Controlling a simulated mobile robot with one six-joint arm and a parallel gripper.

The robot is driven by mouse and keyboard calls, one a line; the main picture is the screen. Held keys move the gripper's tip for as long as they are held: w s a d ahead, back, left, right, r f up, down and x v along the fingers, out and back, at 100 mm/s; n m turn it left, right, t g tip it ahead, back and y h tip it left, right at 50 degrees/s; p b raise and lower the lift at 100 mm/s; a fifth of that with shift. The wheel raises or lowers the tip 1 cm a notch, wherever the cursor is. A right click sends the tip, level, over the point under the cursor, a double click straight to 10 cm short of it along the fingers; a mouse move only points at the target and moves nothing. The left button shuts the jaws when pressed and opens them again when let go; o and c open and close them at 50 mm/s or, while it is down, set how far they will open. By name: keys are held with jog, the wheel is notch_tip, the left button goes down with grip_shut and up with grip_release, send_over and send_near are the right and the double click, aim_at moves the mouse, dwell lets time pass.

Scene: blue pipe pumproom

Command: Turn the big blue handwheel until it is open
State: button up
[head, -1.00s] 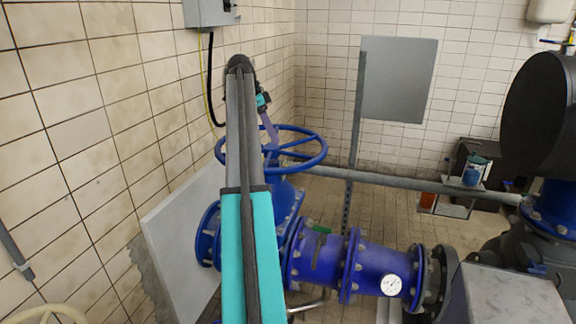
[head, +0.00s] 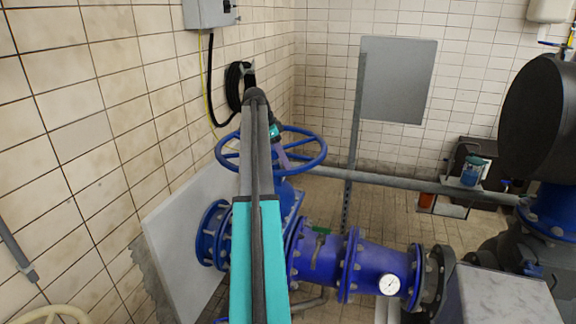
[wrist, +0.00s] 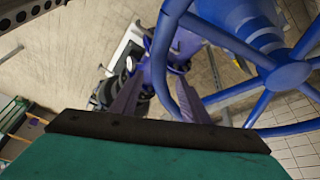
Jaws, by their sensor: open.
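The big blue handwheel (head: 312,160) lies almost flat on top of the blue valve, left of centre in the head view. My arm crosses in front of its left part.
A blue pipe (head: 330,260) with a gauge runs right from the valve. A grey pipe (head: 410,179) crosses behind the wheel. A tiled wall and a leaning white panel (head: 180,225) are close on the left. A large black round body (head: 545,110) stands at the right.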

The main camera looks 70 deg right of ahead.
jog(key=shift+p+x, duration=0.3)
jog(key=shift+x, duration=1.45)
grip_shut()
